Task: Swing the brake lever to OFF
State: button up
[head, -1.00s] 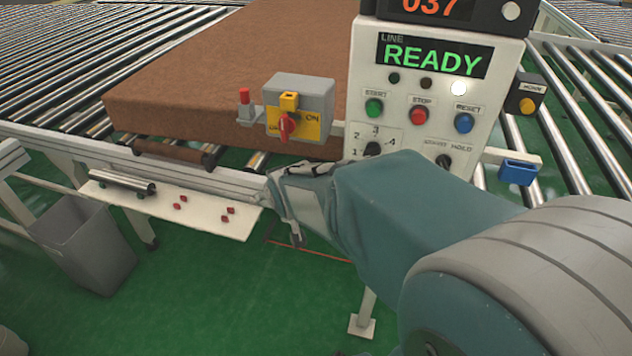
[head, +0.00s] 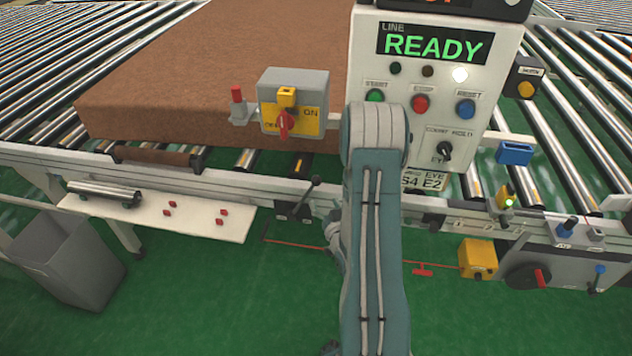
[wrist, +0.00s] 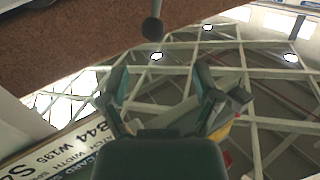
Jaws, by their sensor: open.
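A lever with a black round knob (head: 314,182) stands tilted on the front rail, just left of my arm; no brake label is legible there. A dark ball knob on a stem, which looks like the same lever, shows at the top of the wrist view (wrist: 152,29). My gripper (wrist: 160,76) is open and empty, its fingers apart, with the knob beyond their tips and not touching. In the head view my gripper is mostly hidden behind my arm. A red rotary handle (head: 283,124) sits on a yellow plate marked ON, on a grey box.
The control panel (head: 491,110) reads READY. The brown mattress (head: 210,75) lies on the rollers behind the rail. A white shelf (head: 190,227) with red pieces and a grey bin (head: 65,262) are at left. A yellow box (head: 478,257) and red-handled valve stand lower right.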

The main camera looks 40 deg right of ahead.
aim_at(316, 181)
jog(key=x, duration=1)
jog(key=shift+s+d+f, duration=0.15)
jog(key=shift+d+f, duration=0.1)
jog(key=shift+d, duration=0.15)
grip_shut()
